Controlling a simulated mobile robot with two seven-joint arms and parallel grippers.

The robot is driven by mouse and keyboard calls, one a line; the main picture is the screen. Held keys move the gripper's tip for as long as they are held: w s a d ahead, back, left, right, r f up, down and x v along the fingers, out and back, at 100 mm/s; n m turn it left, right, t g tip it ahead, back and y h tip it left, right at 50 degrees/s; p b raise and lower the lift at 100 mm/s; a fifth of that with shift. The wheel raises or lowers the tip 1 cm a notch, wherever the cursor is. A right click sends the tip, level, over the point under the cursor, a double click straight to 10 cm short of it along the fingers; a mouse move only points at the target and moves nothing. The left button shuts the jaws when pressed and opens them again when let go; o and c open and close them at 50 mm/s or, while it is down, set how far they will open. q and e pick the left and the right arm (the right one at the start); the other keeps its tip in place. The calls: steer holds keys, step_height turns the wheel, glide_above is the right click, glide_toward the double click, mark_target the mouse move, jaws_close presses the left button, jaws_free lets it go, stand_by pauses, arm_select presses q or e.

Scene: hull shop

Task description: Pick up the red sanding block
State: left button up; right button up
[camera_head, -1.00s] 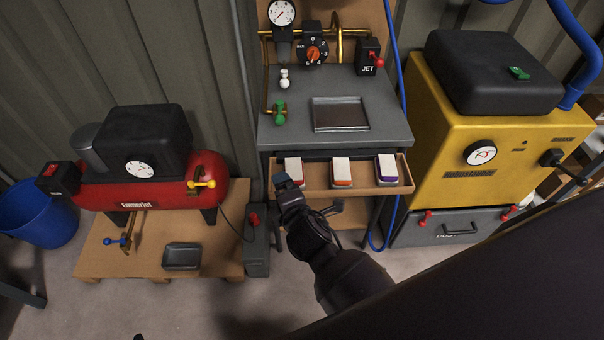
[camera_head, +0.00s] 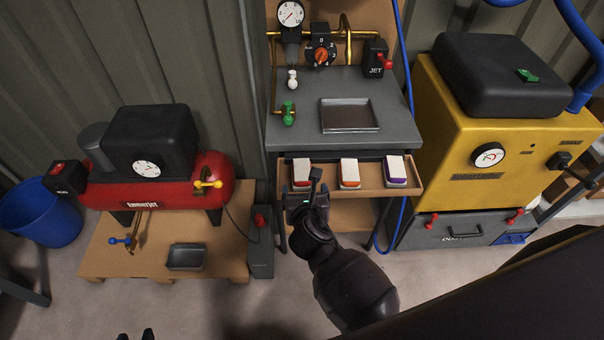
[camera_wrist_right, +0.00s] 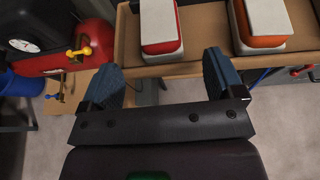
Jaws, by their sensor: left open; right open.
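The red sanding block (camera_head: 301,169), white on top with a red band, lies at the left end of the open drawer (camera_head: 331,181). It also shows in the right wrist view (camera_wrist_right: 160,27), just ahead of the fingers. My right gripper (camera_head: 304,192) is open and empty at the drawer's front edge, in front of this block, and partly covers its near end. In the right wrist view, the blue-grey fingers (camera_wrist_right: 164,76) are spread wider than the block, with nothing between them. Only the dark tips of my left gripper (camera_head: 136,335) show at the bottom edge.
An orange-banded block (camera_head: 349,172) and a purple-banded block (camera_head: 395,171) share the drawer. The grey bench (camera_head: 300,141) with a metal tray (camera_head: 349,116) stands above it. A red compressor (camera_head: 160,191) is at left, a yellow machine (camera_head: 490,130) at right.

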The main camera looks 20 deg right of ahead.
mark_target(303, 178)
steer(key=b+x, duration=0.1)
steer(key=x, duration=0.7)
steer(key=shift+w+b, duration=0.1)
steer(key=shift+b, duration=0.3)
steer(key=c, duration=1)
steer(key=shift+c, duration=0.2)
steer(key=shift+r, duration=0.1)
